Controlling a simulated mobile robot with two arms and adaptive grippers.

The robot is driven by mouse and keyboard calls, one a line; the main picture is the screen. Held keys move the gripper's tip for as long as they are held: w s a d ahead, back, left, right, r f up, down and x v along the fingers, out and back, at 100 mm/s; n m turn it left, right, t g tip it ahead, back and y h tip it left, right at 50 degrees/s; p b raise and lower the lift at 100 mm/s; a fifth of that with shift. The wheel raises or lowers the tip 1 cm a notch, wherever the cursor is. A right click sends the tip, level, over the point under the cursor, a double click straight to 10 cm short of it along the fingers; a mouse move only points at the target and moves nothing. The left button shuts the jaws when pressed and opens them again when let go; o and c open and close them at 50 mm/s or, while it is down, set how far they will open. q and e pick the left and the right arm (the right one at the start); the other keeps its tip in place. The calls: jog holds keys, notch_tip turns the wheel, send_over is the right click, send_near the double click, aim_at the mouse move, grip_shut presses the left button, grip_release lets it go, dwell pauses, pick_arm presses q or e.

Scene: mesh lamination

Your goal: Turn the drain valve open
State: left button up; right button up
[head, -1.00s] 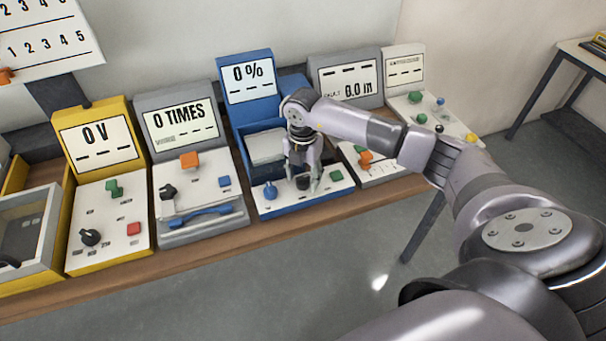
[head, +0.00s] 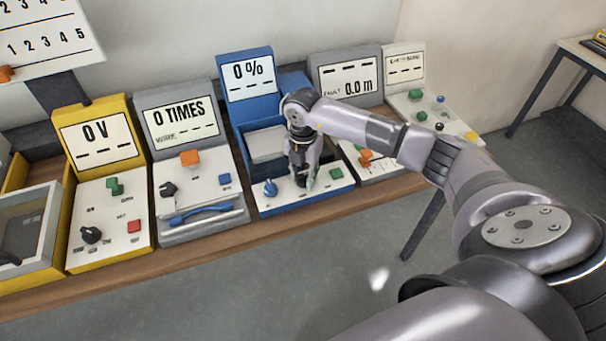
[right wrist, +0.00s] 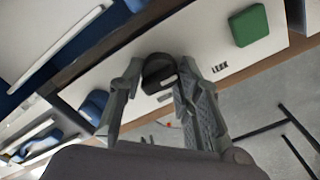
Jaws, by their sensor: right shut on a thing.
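The blue machine (head: 264,208) shows "0 %" on its screen (head: 249,82). Its white front panel carries a blue knob (head: 270,188), a black knob (right wrist: 158,68) and a green button (head: 336,173). My right gripper (head: 304,186) points down at the panel and is shut on the black knob. In the right wrist view the knob sits between the two fingers, its light mark showing. The gripper largely hides the knob in the head view. I cannot tell from legible lettering which control is the drain valve. My left gripper is out of view.
A grey machine (head: 178,113) reading "0 TIMES" and a yellow one (head: 97,138) reading "0 V" stand to the left. More grey panels stand close on the right, beneath my right forearm. The green button is close beside the gripper. Open floor lies in front of the bench.

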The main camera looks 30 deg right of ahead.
aim_at(303, 175)
jog(key=shift+c, duration=0.6)
jog(key=shift+f+n+b, duration=0.1)
jog(key=shift+n+b, duration=0.2)
jog(key=shift+b, duration=0.1)
jog(key=o, duration=1.1)
jog(key=shift+o, duration=0.2)
notch_tip(303, 175, up, 12)
